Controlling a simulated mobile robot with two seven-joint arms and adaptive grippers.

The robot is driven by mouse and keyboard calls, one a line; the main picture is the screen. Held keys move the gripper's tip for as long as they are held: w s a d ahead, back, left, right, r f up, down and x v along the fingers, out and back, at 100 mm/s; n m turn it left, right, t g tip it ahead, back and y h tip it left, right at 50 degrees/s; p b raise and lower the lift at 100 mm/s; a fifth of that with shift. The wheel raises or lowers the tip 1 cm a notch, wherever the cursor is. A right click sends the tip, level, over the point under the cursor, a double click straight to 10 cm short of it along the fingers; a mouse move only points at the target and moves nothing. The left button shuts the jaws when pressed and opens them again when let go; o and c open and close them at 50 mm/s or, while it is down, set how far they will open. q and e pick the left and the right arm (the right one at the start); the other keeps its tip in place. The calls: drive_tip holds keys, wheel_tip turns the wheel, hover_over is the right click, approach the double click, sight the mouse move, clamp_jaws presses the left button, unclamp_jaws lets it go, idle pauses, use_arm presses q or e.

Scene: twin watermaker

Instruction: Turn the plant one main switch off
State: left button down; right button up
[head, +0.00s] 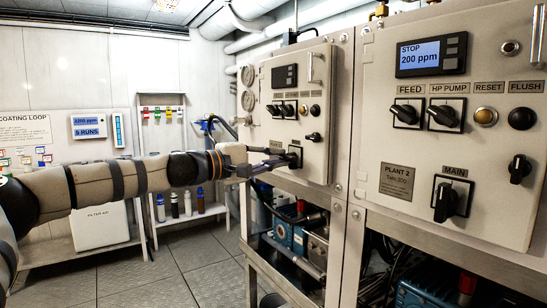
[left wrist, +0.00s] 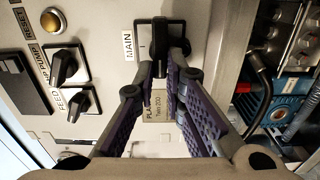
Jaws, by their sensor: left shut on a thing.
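The plant one main switch, a black rotary knob on a dark square plate, sits low on the far panel in the head view (head: 296,153). It also shows at the top middle of the left wrist view (left wrist: 160,32), beside a MAIN label (left wrist: 128,46). My left gripper (head: 276,164) reaches it from the left. In the left wrist view its purple-padded fingers (left wrist: 160,70) converge on the black knob and are shut on it. The fingers partly hide the knob, so I cannot tell its setting. My right gripper is in neither view.
The plant 2 panel (head: 400,155) stands nearer on the right, with its own main switch (head: 446,202). Plant one's FEED knob (left wrist: 78,102) and another knob (left wrist: 65,66) are close to my left gripper. Pipes and blue pumps (head: 290,235) lie below. Floor (head: 180,270) is open at left.

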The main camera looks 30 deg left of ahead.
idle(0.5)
use_arm(q)
drive_tip(key=c, duration=1.7)
unclamp_jaws()
drive_tip(key=shift+o, duration=0.2)
drive_tip(key=v, duration=0.7)
drive_tip(key=shift+s, duration=0.25)
